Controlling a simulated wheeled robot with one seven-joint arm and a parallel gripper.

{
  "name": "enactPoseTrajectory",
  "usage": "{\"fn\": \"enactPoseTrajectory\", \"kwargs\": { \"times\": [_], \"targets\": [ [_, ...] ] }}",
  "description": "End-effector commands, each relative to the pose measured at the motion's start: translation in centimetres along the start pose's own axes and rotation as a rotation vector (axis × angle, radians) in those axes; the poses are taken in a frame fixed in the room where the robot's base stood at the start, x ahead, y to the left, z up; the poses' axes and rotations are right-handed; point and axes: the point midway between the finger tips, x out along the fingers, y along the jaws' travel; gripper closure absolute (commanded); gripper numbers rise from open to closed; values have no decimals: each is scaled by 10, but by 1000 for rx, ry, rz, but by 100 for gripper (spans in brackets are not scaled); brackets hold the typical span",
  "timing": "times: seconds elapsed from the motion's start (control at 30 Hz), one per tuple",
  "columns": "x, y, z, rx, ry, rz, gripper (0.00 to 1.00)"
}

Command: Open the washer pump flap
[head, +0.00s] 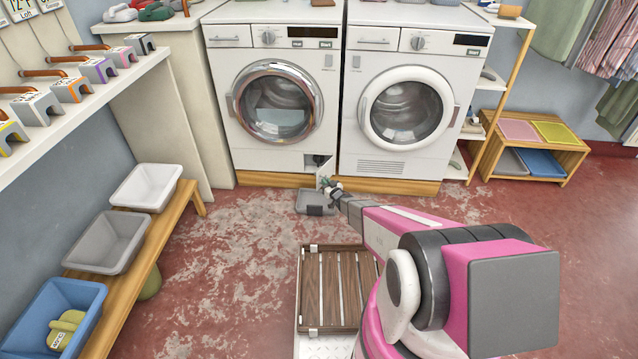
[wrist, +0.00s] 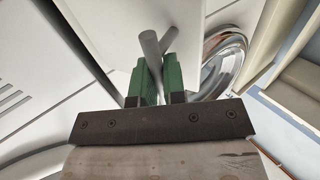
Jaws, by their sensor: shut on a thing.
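The washer (head: 275,110) is the left machine in the head view, with a chrome-ringed door. Low at its right corner, a dark pump opening (head: 318,160) shows. A small white flap (head: 324,171) seems to stand out from it, at least partly open. My gripper (head: 329,184) is low in front of this corner. In the wrist view, its green fingers (wrist: 156,82) are shut on a grey forked bar (wrist: 151,45), which seems to be the flap's handle. The chrome door ring (wrist: 226,58) shows at right there. My gripper hides how the bar joins the flap.
A grey tray (head: 312,206) lies on the floor below the opening. The dryer (head: 408,120) stands at right. A slatted wooden rack (head: 335,290) lies nearer. A bench (head: 140,262) with basins is at left. The floor between bench and rack is clear.

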Motion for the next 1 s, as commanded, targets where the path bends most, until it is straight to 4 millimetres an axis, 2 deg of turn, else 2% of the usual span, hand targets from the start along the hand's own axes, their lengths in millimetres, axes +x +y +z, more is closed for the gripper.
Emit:
{"fn": "enactPoseTrajectory", "kwargs": {
  "times": [0.03,0.4,0.7,1.0],
  "targets": [
    [-4,10,0,-1,0,-27,100],
    [-31,52,2,0,-1,-320,100],
    [-42,83,2,1,0,-552,100],
    [-48,106,1,2,-1,-545,100]
  ]
}}
